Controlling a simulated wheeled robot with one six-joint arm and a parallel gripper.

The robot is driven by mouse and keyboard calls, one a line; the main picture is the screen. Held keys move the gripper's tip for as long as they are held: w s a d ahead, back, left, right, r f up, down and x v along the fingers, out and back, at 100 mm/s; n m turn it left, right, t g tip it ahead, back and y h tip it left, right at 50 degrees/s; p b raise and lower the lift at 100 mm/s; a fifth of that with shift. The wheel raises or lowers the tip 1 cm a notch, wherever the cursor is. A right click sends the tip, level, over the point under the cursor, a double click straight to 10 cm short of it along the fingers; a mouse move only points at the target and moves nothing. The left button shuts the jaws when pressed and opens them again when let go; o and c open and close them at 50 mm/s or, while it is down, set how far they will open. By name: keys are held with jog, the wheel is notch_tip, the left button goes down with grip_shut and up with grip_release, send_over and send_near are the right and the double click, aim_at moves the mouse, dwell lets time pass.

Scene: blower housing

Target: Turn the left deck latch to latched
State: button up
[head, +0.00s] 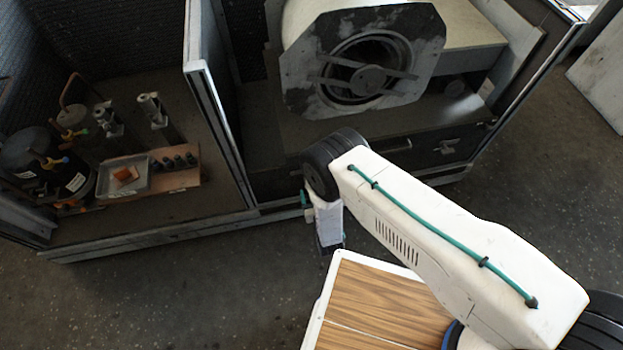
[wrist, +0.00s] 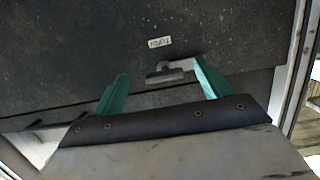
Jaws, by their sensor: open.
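My gripper (wrist: 163,88) is open, its two green fingertips spread apart in the wrist view. A small grey latch handle (wrist: 168,74) shows beyond and between the fingertips on a dark panel, lying nearly level in the picture. The fingers are not closed on it, and I cannot tell the remaining gap. A small white label (wrist: 158,42) is above it, its text unreadable to me. In the head view my gripper (head: 328,240) hangs below my wrist in front of the cabinet, partly hidden. My arm covers part of the deck front there, so I cannot tell which latch the wrist view shows.
The blower (head: 365,65) with its grey octagonal plate sits on the deck above the dark front panel. A pale bar (head: 396,147) and a dark fitting (head: 447,147) show on that front. A divider post (head: 215,110) stands left, beside a bay with canisters and a tray (head: 125,178).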

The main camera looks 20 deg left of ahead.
jog(key=w+a, duration=0.1)
jog(key=w+a+r+t+y, duration=0.1)
jog(key=w, duration=0.1)
jog(key=w+a+t, duration=0.1)
jog(key=shift+w+r+y, duration=0.15)
jog(key=shift+w+y, duration=0.25)
jog(key=c, duration=1.4)
